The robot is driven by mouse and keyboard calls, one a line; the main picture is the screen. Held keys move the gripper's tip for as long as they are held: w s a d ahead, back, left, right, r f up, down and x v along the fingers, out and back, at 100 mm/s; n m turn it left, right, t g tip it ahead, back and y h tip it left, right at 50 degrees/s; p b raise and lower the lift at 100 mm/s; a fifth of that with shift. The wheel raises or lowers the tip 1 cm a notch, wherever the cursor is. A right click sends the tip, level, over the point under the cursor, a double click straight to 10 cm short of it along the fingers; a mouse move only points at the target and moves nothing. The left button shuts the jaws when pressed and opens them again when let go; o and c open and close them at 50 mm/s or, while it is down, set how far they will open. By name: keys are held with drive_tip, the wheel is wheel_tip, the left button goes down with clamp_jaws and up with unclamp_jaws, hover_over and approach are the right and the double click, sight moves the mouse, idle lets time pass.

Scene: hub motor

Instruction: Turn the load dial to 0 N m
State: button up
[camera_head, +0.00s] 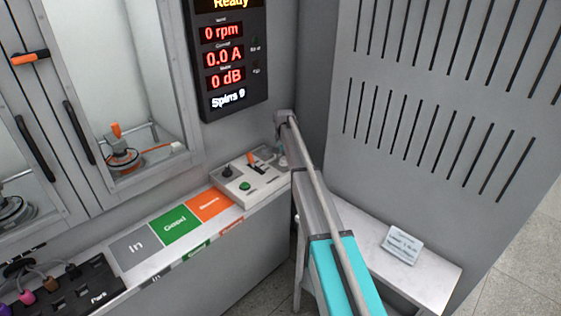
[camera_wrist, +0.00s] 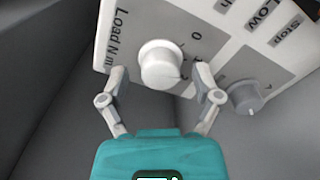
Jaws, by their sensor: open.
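The load dial is a round white knob (camera_wrist: 160,64) on a pale panel (camera_wrist: 120,62), beside the printed words "Load N m". A "0" is printed at its upper right, with further scale marks on its right. My gripper (camera_wrist: 161,76) is open, with one finger on each side of the knob in the wrist view. The fingertips appear apart from the knob; contact cannot be told. The knob's pointer is not clear. In the head view, my arm hides the gripper and much of the dial's end of the control box (camera_head: 236,193).
A grey knob (camera_wrist: 245,97) sits right of the dial, near "LOW" and "Stop" labels. The box also carries a green button (camera_head: 245,186) and an orange switch (camera_head: 252,157). The display (camera_head: 228,60) above reads Ready, 0 rpm, 0.0 A. A grey slotted panel (camera_head: 440,95) stands right.

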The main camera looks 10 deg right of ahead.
idle(0.3)
drive_tip(key=c, duration=1.1)
drive_tip(key=shift+a, duration=0.55)
drive_tip(key=shift+d, duration=0.45)
clamp_jaws()
drive_tip(key=shift+w+d, duration=0.1)
drive_tip(key=shift+d, duration=0.1)
drive_tip(key=o, duration=1.1)
unclamp_jaws()
drive_tip(key=shift+f, duration=0.1)
drive_tip(key=shift+a, duration=0.1)
